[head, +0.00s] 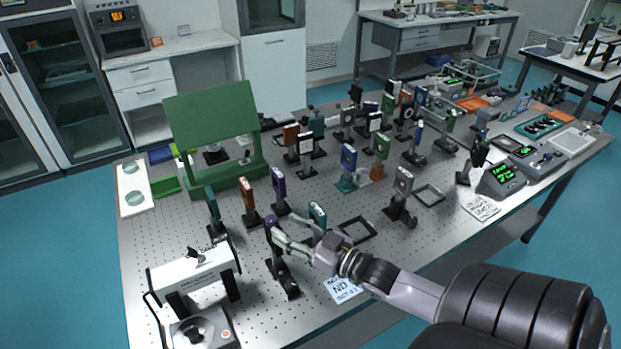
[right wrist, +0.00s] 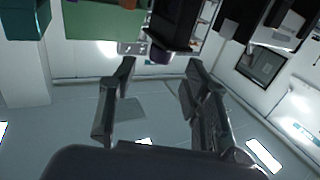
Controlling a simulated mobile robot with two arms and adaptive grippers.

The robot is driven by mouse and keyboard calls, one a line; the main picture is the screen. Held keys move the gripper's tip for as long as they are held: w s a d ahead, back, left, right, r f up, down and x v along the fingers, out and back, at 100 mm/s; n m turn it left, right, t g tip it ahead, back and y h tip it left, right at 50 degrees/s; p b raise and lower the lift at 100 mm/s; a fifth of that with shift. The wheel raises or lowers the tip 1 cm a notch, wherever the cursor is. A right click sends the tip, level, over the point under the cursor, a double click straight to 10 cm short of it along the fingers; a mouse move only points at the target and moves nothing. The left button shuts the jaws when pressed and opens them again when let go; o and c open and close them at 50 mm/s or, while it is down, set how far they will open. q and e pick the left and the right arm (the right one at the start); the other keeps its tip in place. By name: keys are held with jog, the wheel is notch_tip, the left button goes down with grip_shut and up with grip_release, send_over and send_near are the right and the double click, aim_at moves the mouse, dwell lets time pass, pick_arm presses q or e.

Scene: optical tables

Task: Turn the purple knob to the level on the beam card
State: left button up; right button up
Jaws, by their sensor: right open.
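A dark purple knob (head: 270,223) tops a black post mount (head: 283,279) near the front of the optical table. In the right wrist view a purple round end (right wrist: 160,56) shows between and just beyond my fingertips. My right gripper (head: 289,232) is open and reaches the knob from the right. I cannot tell whether a finger touches it. A white card (head: 343,290) with "ND" and smaller writing lies at the front edge, partly hidden by my arm. Another written card (head: 481,207) lies at the right; its text is too small to read surely. My left gripper is not in view.
A white instrument (head: 194,277) stands left of the knob. Several upright optic mounts, including a purple one (head: 279,183) and an orange one (head: 248,195), stand close behind. A black frame (head: 357,229) lies to the right. A green screen (head: 213,128) stands at the back left.

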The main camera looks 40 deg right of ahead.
jog(key=v, duration=0.6)
dwell(0.5)
